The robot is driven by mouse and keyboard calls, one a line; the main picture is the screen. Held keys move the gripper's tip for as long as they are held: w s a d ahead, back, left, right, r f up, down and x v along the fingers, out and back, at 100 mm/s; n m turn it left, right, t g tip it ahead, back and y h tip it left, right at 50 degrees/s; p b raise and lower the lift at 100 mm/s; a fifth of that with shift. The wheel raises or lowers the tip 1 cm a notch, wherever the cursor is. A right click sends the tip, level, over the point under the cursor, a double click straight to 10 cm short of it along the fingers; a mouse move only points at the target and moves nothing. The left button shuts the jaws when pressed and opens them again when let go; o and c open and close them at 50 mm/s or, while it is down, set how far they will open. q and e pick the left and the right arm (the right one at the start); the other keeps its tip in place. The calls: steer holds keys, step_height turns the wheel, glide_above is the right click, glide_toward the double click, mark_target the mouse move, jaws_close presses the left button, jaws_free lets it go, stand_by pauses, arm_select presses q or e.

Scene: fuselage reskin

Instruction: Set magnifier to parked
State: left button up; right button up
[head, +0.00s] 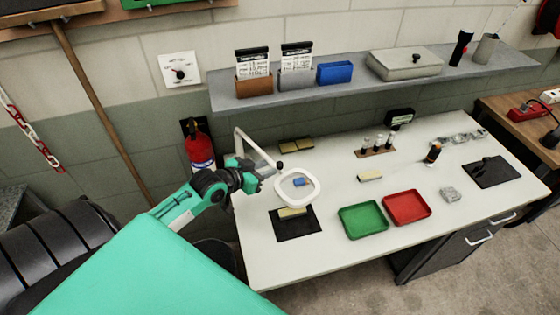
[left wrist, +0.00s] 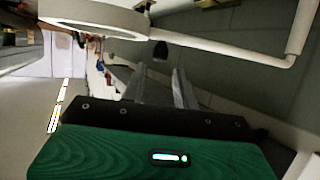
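The magnifier (head: 312,199) is a white ring lens on a white jointed arm, over the left part of the workbench. Its arm bends up to a corner near the wall. A dark ball knob (head: 279,165) shows by the ring's back left edge. My left gripper (head: 262,174) is just left of the ring and knob, apart from the ring. In the left wrist view the magnifier ring (left wrist: 95,17) is at upper left, its arm running right. The two fingers of the left gripper (left wrist: 159,72) are spread, with nothing between them. My right gripper is out of view.
On the workbench (head: 330,262) are a black mat (head: 285,231), a green tray (head: 363,221), a red tray (head: 407,208) and a bottle rack (head: 374,153). A grey shelf (head: 330,92) runs above. A fire extinguisher (head: 199,148) hangs behind my left arm.

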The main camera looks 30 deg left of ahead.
mark_target(278, 164)
arm_select(q)
steer(key=p+x, duration=0.1)
steer(key=x, duration=0.4)
steer(key=shift+w+r, duration=0.1)
steer(key=shift+r, duration=0.05)
steer(key=shift+p+x, duration=0.35)
steer(key=shift+x, duration=0.55)
jaws_close()
